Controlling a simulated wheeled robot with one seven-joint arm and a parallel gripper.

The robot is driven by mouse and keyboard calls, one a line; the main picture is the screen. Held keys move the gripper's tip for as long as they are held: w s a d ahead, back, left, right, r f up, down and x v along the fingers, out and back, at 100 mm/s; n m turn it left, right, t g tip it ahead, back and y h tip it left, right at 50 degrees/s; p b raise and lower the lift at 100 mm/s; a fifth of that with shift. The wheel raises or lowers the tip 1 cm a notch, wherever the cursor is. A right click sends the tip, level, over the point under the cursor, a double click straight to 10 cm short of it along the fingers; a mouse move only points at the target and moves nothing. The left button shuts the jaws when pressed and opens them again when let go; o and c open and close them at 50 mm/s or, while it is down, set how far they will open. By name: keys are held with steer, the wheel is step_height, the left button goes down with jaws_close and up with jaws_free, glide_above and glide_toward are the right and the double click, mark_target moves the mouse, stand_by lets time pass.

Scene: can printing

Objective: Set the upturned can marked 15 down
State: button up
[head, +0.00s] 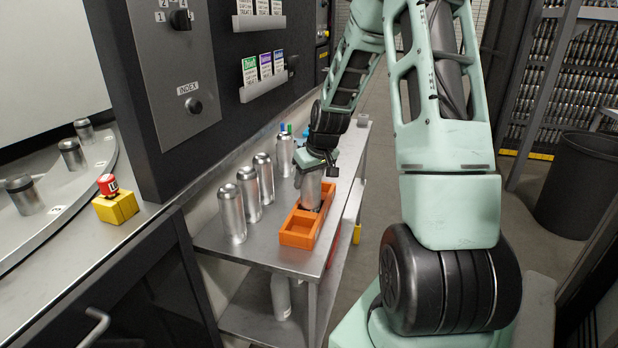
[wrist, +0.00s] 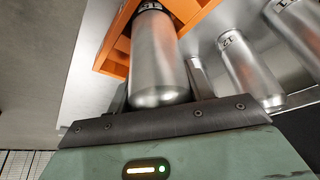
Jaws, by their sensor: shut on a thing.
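My gripper (head: 317,163) points down over the orange tray (head: 297,240) on the metal cart and is shut on a bare silver can (head: 311,190). In the wrist view the held can (wrist: 160,65) has its rounded end towards my gripper. The can's lower end is within the outline of the orange tray (wrist: 118,48). I cannot tell whether it touches the tray floor.
Several silver cans, one at the near end (head: 232,215), stand in a row left of the tray on the cart (head: 270,257). A control panel (head: 165,60) rises behind. A red button on a yellow box (head: 116,208) is at left. The tray's near compartment looks empty.

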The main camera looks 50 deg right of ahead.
steer(key=shift+f, duration=0.25)
steer(key=o, duration=0.9)
steer(key=shift+r, duration=0.1)
